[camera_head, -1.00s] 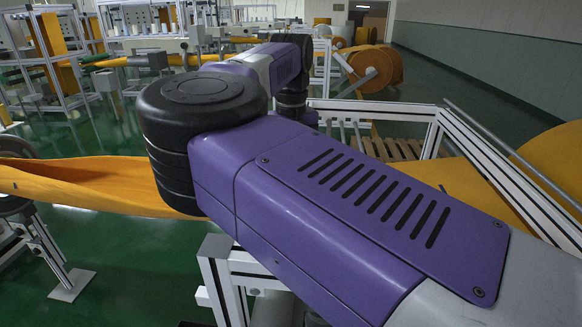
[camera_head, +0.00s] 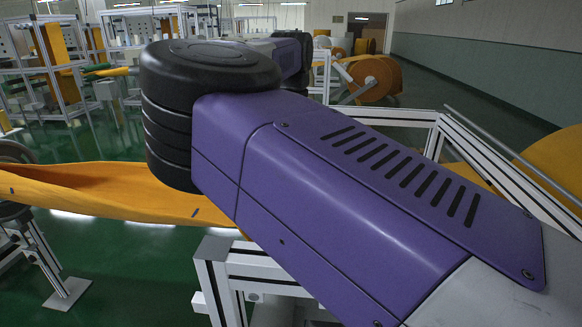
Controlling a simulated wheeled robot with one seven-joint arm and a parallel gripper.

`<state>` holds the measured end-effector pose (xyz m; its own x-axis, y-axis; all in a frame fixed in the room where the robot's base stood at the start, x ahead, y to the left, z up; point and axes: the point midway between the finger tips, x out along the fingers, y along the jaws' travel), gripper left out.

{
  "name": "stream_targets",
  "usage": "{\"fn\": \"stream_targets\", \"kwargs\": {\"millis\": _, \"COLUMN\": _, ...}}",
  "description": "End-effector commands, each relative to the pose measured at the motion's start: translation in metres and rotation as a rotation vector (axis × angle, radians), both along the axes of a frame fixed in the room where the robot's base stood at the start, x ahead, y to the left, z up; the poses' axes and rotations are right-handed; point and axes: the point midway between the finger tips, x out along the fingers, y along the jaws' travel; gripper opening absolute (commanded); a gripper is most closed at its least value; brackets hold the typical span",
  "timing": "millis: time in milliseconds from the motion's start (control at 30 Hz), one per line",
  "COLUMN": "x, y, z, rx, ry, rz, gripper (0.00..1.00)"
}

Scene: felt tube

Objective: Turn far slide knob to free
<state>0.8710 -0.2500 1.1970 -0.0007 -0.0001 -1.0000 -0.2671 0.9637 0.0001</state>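The far slide knob cannot be made out in the head view. My own purple arm covers the middle of the picture and hides what is behind it. My gripper is not in view; the arm's far end is hidden behind its nearer links. A yellow-orange felt sheet (camera_head: 95,187) stretches in from the left, curled up at its edges, and passes behind my arm.
A light metal frame (camera_head: 213,250) stands low in front, partly under my arm. Another frame bar (camera_head: 500,172) slopes down to the right, near a large orange felt roll (camera_head: 557,165). Racks and a felt roll (camera_head: 375,80) stand farther back.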

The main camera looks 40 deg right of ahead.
Motion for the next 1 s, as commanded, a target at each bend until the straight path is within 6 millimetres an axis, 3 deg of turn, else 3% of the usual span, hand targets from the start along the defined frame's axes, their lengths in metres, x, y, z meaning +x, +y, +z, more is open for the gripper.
{"fn": "stream_targets", "kwargs": {"millis": 533, "x": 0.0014, "y": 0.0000, "z": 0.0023, "rx": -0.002, "ry": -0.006, "rz": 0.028, "gripper": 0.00}}
{"fn": "stream_targets", "kwargs": {"millis": 567, "x": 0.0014, "y": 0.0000, "z": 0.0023, "rx": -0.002, "ry": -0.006, "rz": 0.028, "gripper": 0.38}}
{"fn": "stream_targets", "kwargs": {"millis": 667, "x": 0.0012, "y": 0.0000, "z": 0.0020, "rx": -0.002, "ry": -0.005, "rz": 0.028, "gripper": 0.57}}
{"fn": "stream_targets", "kwargs": {"millis": 1000, "x": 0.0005, "y": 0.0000, "z": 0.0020, "rx": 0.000, "ry": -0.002, "rz": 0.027, "gripper": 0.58}}
